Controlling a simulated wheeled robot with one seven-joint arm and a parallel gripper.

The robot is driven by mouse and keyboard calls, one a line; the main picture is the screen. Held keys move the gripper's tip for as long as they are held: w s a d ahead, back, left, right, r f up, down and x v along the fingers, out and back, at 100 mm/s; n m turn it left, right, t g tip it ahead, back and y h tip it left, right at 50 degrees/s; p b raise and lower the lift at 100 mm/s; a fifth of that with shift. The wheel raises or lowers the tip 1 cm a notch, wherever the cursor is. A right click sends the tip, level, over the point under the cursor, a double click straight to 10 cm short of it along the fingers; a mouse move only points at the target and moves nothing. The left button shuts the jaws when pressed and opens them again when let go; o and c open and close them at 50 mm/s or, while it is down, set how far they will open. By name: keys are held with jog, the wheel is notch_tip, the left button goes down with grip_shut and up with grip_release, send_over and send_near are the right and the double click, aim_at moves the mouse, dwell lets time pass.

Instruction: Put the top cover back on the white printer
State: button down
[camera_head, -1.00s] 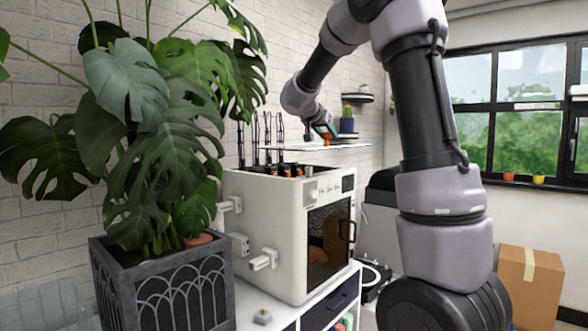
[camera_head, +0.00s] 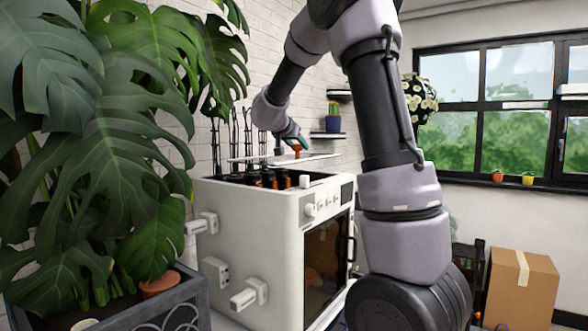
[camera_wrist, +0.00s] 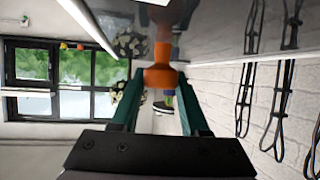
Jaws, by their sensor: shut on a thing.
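The white printer (camera_head: 265,215) stands in the middle of the head view, with its top open and several dark and orange parts showing inside. The top cover (camera_head: 318,157) is a thin, flat white panel held roughly level above the opening, apart from the printer. My gripper (camera_head: 296,146) is above the cover, shut on its orange handle. In the wrist view the two dark green fingers (camera_wrist: 162,98) close around the orange handle (camera_wrist: 160,76). The cover's underside edges are partly hidden by my arm.
A large potted plant (camera_head: 110,130) stands close on the left, its leaves near the printer. Spool holders (camera_head: 250,293) stick out of the printer's left side. Black cables (camera_head: 215,145) hang on the brick wall behind. A cardboard box (camera_head: 520,285) sits at right.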

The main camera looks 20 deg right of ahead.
notch_tip(320, 180, down, 6)
dwell(0.4)
jog(key=shift+f, duration=0.1)
jog(key=shift+c, duration=2.1)
grip_release()
jog(key=shift+f, duration=0.1)
